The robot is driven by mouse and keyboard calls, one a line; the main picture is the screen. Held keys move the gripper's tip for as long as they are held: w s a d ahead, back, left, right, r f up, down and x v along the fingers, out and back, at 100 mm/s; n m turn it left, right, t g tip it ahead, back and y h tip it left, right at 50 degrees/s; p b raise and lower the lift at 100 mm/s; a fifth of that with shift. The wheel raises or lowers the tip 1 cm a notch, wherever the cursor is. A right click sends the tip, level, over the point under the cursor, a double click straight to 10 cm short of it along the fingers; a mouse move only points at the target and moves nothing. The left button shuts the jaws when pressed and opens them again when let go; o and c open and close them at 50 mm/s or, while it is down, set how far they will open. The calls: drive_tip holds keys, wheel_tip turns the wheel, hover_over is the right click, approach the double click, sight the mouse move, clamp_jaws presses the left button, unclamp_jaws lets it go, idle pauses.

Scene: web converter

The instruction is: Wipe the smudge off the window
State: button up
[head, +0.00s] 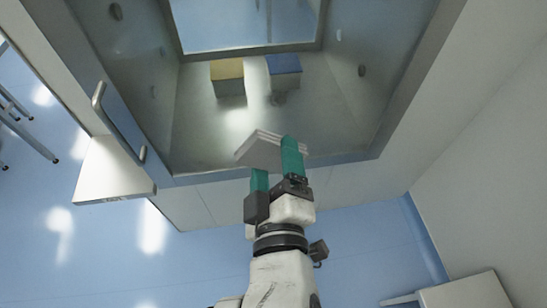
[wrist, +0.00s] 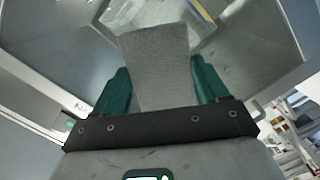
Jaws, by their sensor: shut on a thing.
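My gripper (head: 276,168) has green fingers and is shut on a flat, layered grey-white wiping pad (head: 262,150). The pad juts out beyond the fingers at the front opening of a metal-walled chamber. In the wrist view the grey pad (wrist: 158,62) stands between the green fingers of my gripper (wrist: 160,88). A window (head: 245,22) in a grey frame is at the far end of the chamber, apart from the pad. I cannot make out a distinct smudge on it.
A yellow-topped block (head: 227,70) and a blue-topped block (head: 284,64) stand inside the chamber. Side walls carry small round fittings. Blue floor lies free below.

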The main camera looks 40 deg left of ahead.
sight(286, 102)
idle(0.3)
drive_tip(key=shift+w+a+r+p, duration=0.15)
drive_tip(key=shift+w+a+r, duration=0.1)
drive_tip(key=shift+w+a, duration=0.55)
drive_tip(key=shift+w+a+r+p, duration=0.15)
drive_tip(key=shift+w+a+r, duration=0.15)
drive_tip(key=shift+w+a, duration=0.55)
drive_tip(key=shift+w+a+r+p, duration=0.15)
drive_tip(key=shift+w+a+r, duration=0.1)
drive_tip(key=shift+w+a, duration=0.55)
drive_tip(key=shift+a, duration=0.4)
drive_tip(key=shift+w+a, duration=0.45)
drive_tip(key=shift+a, duration=0.1)
drive_tip(key=shift+w+d+r+p, duration=0.15)
drive_tip(key=shift+w+d+p, duration=0.6)
drive_tip(key=shift+w+d, duration=0.2)
drive_tip(key=shift+w+d+p, duration=0.35)
drive_tip(key=shift+w+d, duration=0.1)
drive_tip(key=shift+w, duration=0.05)
drive_tip(key=shift+w+a, duration=0.1)
drive_tip(key=shift+w, duration=0.05)
